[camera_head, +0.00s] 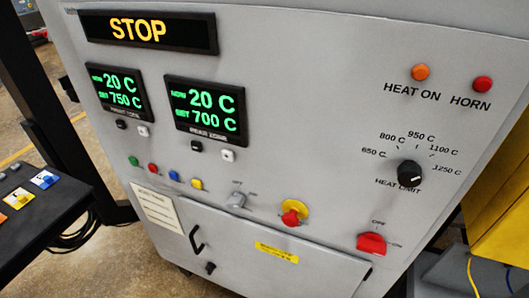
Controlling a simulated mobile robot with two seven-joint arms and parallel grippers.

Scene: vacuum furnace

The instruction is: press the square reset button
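No button in view carries a readable reset label, so I cannot tell which is the square reset button. The grey furnace panel (300,105) fills the head view. Under the left display (120,92) sit a black button (121,124) and a white button (143,131). Under the right display (206,108) sit another black button (196,146) and a squarish white button (228,155). Lower is a row of small green (133,161), red (153,168), blue (174,176) and yellow (196,184) buttons. Neither of my grippers is in view.
A STOP sign (150,31) is lit. A red emergency knob (291,217), a red switch (371,243) and a black heat-limit dial (409,173) stick out. A dark console (40,217) with blue and orange controls stands left. A yellow cabinet (497,225) stands right.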

